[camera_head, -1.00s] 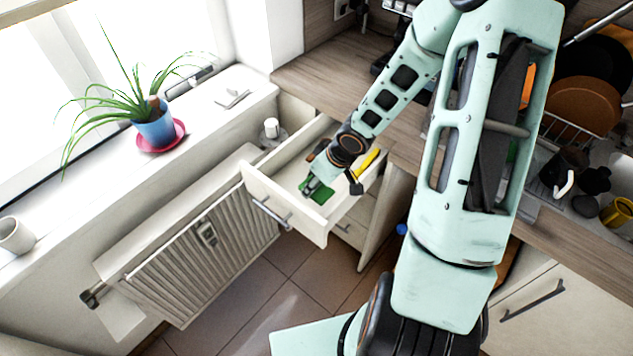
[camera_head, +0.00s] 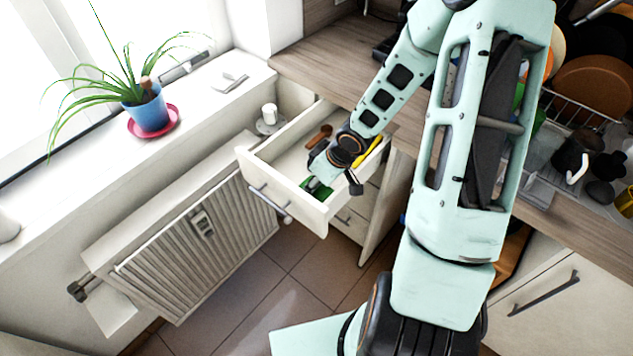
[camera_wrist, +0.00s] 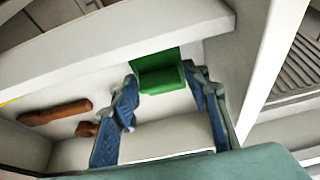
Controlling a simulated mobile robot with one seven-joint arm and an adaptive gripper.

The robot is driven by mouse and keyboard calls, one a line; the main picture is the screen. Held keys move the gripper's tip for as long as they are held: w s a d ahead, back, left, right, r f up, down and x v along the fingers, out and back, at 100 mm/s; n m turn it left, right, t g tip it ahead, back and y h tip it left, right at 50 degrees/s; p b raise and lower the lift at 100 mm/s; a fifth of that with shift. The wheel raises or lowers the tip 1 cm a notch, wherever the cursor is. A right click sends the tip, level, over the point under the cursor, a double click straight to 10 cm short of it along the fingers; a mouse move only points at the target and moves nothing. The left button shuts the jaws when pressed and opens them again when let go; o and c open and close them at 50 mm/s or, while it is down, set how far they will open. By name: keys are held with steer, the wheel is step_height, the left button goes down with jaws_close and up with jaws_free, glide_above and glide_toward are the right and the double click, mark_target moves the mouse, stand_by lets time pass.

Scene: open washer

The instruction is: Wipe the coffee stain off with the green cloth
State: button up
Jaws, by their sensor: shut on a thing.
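The green cloth (camera_head: 316,189) is low in the open drawer (camera_head: 283,192), near its front panel. In the wrist view the green cloth (camera_wrist: 160,80) sits between the two blue-padded fingers of my gripper (camera_wrist: 161,76), which is shut on it. My gripper (camera_head: 317,181) reaches down inside the drawer in the head view, and its wrist hides part of the cloth. I cannot make out a coffee stain in either view.
A brown wooden item (camera_head: 319,137) and a yellow item (camera_head: 369,153) lie in the drawer. A white cup (camera_head: 269,113) stands beside it. A radiator (camera_head: 190,235) is at the left, below the sill with a potted plant (camera_head: 149,109). A wooden worktop (camera_head: 320,67) runs behind.

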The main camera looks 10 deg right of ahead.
steer(key=shift+f+b, duration=0.9)
steer(key=shift+f, duration=0.3)
steer(key=o, duration=1.1)
steer(key=shift+r, duration=0.25)
steer(key=shift+f, duration=0.2)
steer(key=shift+c, duration=0.3)
steer(key=c, duration=1.2)
steer(key=shift+c, duration=0.5)
steer(key=shift+r+p, duration=0.15)
steer(key=shift+p, duration=0.15)
